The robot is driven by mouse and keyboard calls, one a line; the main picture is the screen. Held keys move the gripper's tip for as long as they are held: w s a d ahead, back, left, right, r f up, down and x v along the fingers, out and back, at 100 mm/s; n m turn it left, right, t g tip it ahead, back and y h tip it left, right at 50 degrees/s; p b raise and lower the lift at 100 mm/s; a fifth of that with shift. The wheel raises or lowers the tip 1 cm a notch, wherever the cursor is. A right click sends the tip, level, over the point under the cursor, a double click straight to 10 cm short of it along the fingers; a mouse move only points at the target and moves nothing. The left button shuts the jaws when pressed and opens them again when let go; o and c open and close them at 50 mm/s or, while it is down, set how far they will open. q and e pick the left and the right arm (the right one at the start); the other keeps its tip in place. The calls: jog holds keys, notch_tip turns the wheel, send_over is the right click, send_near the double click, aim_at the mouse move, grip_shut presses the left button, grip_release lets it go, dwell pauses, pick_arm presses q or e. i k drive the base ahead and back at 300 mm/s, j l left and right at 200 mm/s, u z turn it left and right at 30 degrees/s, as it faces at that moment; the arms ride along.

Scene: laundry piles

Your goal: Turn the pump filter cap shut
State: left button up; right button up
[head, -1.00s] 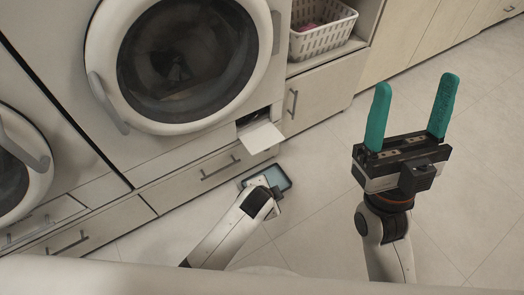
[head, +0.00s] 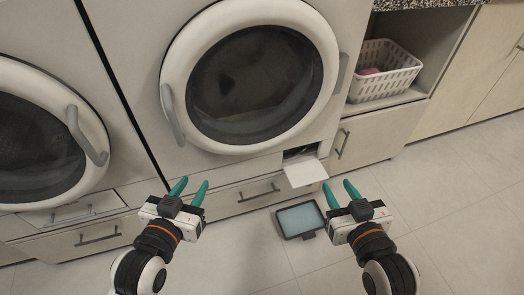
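The pump filter compartment (head: 300,153) is a dark opening low on the right washer (head: 176,60), with its white flap (head: 305,172) folded down. The filter cap cannot be made out in the dark opening. My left gripper (head: 190,188) is open and empty, with teal fingers apart, in front of the drawer left of the flap. My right gripper (head: 340,192) is open and empty, just right of and below the flap. A shallow dark tray with pale blue contents (head: 278,229) lies on the floor below the flap, between the grippers.
A second washer (head: 94,110) stands at the left. Drawers with bar handles (head: 258,193) run below the washers. A white basket (head: 388,92) with something pink sits in a shelf niche at the right. The floor (head: 460,210) at the right is clear.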

aim_at(296, 151)
jog(key=l+u, duration=0.25)
jog(key=u, duration=0.15)
jog(key=i+l+u, duration=0.1)
jog(key=l+u, duration=0.45)
jog(key=u, duration=0.25)
jog(key=l+u, duration=0.25)
jog(key=u, duration=0.2)
jog(key=k+l+u, duration=0.15)
jog(key=u, duration=0.25)
